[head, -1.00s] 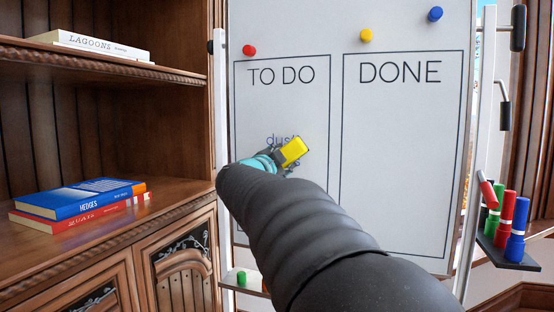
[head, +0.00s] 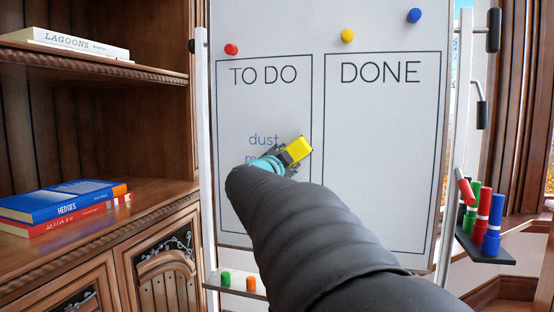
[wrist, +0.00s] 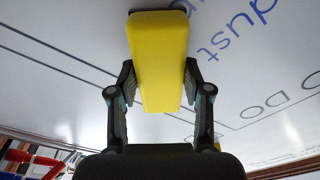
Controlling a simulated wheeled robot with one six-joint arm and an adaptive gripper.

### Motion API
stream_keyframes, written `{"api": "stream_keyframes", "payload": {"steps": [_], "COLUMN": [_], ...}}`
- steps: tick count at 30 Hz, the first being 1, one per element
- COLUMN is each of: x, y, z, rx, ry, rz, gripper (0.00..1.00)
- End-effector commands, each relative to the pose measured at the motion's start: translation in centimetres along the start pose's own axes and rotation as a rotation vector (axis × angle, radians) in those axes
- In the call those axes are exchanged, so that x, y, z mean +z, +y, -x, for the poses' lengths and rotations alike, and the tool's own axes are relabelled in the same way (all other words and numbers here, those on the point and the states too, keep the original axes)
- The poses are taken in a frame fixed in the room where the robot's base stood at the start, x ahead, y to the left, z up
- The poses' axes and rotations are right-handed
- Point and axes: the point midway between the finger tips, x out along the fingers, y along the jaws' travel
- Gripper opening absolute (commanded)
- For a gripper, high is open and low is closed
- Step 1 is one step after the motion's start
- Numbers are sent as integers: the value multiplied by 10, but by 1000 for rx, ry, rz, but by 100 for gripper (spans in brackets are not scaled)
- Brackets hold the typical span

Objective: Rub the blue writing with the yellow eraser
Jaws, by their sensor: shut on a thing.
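The blue writing (head: 263,140) is in the TO DO box of the whiteboard (head: 385,165). The word "dust" shows, with the start of another word below it; the rest is hidden behind my arm. In the wrist view, "dust" (wrist: 240,30) is to the right of the eraser, partly cut off at the top. My gripper (head: 287,156) is shut on the yellow eraser (head: 299,150), also seen in the wrist view (wrist: 158,60). The eraser is just right of and below "dust" in the head view. I cannot tell whether it touches the board.
A bookcase with a blue book (head: 60,200) stands at left. Red (head: 231,49), yellow (head: 347,36) and blue (head: 414,15) magnets are on the board. A side tray (head: 485,250) at right holds several markers. The DONE box is blank.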

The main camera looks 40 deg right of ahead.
Motion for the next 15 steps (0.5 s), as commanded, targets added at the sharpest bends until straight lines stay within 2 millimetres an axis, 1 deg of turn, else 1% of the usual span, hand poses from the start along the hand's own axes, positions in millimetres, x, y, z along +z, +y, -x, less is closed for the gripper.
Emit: {"api": "stream_keyframes", "payload": {"steps": [1,7,15], "x": [-4,-14,-14], "y": [4,11,10], "z": [-1,0,-2], "rx": [2,1,-1], "ry": [3,1,-2], "rz": [0,1,0], "gripper": [17,16,17]}}
